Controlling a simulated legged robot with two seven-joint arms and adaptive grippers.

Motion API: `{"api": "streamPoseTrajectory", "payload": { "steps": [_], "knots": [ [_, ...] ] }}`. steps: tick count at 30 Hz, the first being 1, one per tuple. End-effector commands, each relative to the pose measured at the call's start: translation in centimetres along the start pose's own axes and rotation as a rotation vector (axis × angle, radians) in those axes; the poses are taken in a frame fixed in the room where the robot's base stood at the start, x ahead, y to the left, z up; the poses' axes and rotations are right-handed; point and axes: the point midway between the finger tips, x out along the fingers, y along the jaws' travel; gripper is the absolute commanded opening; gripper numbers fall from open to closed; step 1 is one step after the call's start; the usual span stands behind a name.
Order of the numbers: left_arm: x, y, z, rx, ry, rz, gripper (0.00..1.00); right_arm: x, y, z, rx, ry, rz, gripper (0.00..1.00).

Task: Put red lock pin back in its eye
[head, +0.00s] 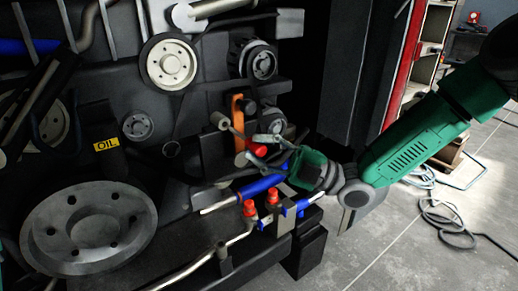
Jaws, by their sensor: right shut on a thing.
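My right gripper (264,147), on the green arm from the right, is in front of the engine's lower right part. It is shut on a small red piece (258,151), which I take to be the red lock pin. Its shaft is mostly hidden by the fingers. An upright orange bar (238,121) stands just behind and to the left of the fingers. I cannot make out the pin's eye for certain. My left gripper is not in view.
Two red-capped fittings (249,209) (271,197) stand on metal pipes below the gripper. A blue-handled tool (260,186) lies close under it. Pulleys (168,61) and a large flanged wheel (90,228) fill the left. Grey floor (375,235) is open at lower right, with a loose cable (445,220).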

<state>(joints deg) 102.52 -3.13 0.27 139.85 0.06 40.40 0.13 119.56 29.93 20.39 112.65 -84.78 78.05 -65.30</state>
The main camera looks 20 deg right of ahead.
Motion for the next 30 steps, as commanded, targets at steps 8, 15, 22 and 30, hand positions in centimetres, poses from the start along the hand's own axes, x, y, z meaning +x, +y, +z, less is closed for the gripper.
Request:
{"api": "streamPoseTrajectory", "payload": {
  "steps": [8,15,22,30],
  "knots": [
    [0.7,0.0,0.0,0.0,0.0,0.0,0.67,0.5,-0.1,0.7,-0.001,0.0,0.0,0.0],
    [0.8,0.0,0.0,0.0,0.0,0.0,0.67,0.8,0.1,1.0,0.0,0.0,0.001,0.0],
    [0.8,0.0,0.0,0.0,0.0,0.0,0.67,0.8,0.1,0.9,0.0,0.0,0.001,0.0],
    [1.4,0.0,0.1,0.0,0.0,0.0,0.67,1.0,0.0,1.3,-0.001,0.001,0.0,0.0]
  ]
}}
